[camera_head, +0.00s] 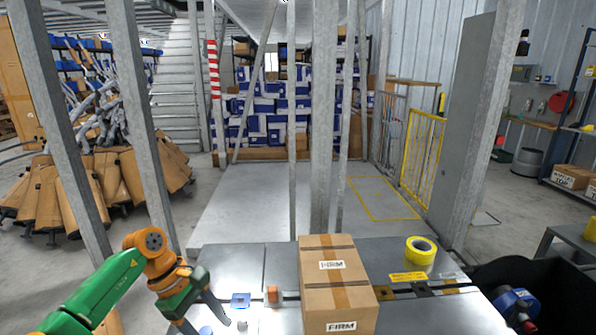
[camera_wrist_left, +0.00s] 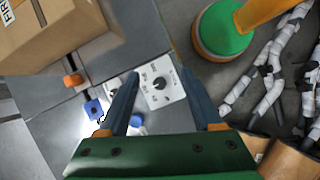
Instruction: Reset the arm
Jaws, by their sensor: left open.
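My left arm, green and orange, comes in from the lower left of the head view. Its gripper (camera_head: 207,324) is over the left end of the grey metal table (camera_head: 232,262), with its fingers pointing down. In the left wrist view the fingers (camera_wrist_left: 153,71) are spread apart with nothing between them. A white panel with a black knob (camera_wrist_left: 160,85) lies beyond the fingertips; I cannot tell how far. My right gripper is not in view.
A taped cardboard box (camera_head: 336,283) stands mid-table, right of my gripper. Yellow tape (camera_head: 421,250) lies farther right. A small blue part (camera_head: 241,300) and an orange part (camera_head: 272,293) sit between gripper and box. Metal posts (camera_head: 157,185) rise behind the table.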

